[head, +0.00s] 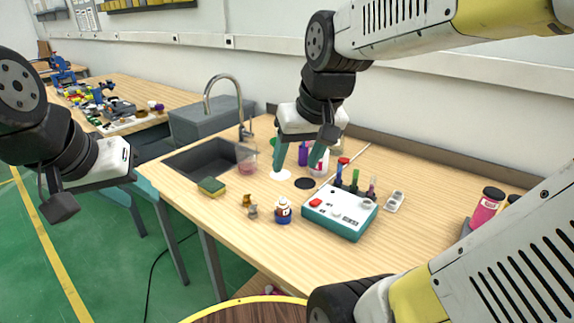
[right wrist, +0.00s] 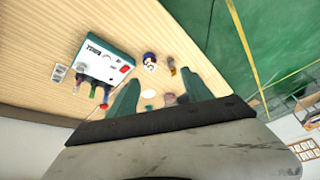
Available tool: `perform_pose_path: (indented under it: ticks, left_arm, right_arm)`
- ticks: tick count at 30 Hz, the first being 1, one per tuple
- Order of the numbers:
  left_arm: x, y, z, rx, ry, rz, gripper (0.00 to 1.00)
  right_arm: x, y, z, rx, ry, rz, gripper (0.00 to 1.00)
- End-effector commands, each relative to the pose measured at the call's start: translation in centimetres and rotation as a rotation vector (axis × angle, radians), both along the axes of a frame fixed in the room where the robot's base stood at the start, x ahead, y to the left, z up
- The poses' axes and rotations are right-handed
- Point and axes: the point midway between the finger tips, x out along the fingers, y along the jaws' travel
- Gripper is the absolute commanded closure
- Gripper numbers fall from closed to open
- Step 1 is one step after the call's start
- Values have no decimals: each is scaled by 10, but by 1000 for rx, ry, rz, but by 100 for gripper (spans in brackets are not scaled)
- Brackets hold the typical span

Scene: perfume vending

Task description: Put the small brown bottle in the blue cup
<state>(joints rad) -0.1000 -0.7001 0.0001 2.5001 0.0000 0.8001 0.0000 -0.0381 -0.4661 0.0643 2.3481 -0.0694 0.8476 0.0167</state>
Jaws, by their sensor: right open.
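A small brown bottle (head: 247,200) stands near the front edge of the wooden table in the head view, beside a small greyish one (head: 253,211). The brown bottle also shows in the right wrist view (right wrist: 171,62). A blue container with a white patch (head: 283,212), likely the blue cup, stands just right of them; it shows in the right wrist view too (right wrist: 149,59). My right gripper (head: 296,167) is open, its teal fingers pointing down behind these things, apart from them. My left gripper (head: 95,180) hangs left of the table; its fingers cannot be made out.
A white and teal device (head: 340,212) with coloured vials stands right of the blue container. A sponge (head: 211,187) lies left, before the sink (head: 205,158). A purple item (head: 303,154) stands near my right fingers. A pink can (head: 487,207) stands far right.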

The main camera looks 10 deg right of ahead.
Motion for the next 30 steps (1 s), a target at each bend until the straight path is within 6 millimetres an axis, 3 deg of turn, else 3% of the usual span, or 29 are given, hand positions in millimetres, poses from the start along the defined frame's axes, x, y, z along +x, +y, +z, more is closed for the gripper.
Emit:
perform_pose_path:
  ticks: [3,9,30]
  left_arm:
    - [0,0,0,0,0,0,64]
    - [0,0,0,0,0,0,64]
    - [0,0,0,0,0,0,64]
  right_arm:
    - [-30,4,3,53,-71,-9,41]
    - [-49,7,0,99,-118,-15,41]
    - [-50,7,0,101,-120,-15,41]
